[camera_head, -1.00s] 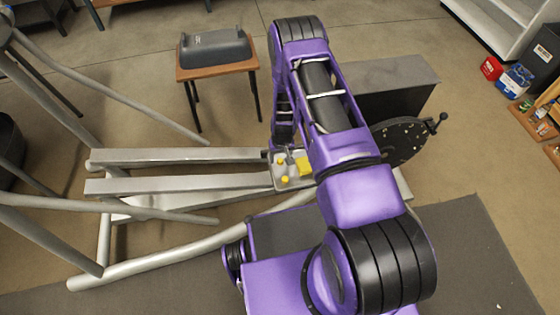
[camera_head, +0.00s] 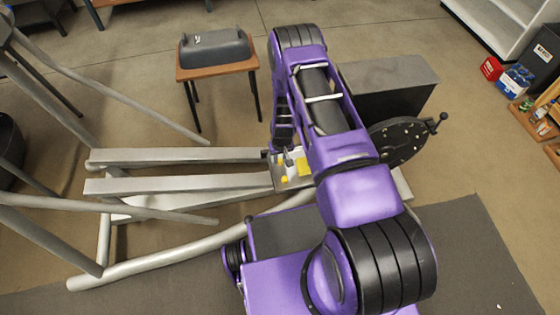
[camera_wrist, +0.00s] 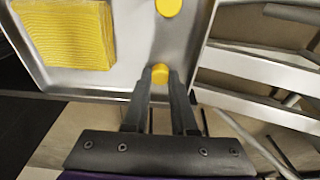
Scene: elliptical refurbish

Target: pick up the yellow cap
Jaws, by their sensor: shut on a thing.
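My gripper (camera_wrist: 160,78) is shut on a small round yellow cap (camera_wrist: 160,71), held between its fingertips at the tray's edge in the wrist view. I cannot tell whether the cap is clear of the tray. A second yellow cap (camera_wrist: 168,7) lies in the metal tray (camera_wrist: 125,62); it also shows in the head view (camera_head: 285,179). In the head view my gripper (camera_head: 287,162) is over the tray's left side, and the held cap is hidden or too small to make out.
A yellow ribbed block (camera_wrist: 65,33) lies in the tray. The tray sits by the grey rails (camera_head: 180,185) of an elliptical machine. A black crank disc (camera_head: 400,142) stands right of my arm. A small wooden table (camera_head: 217,70) with a dark cover stands behind.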

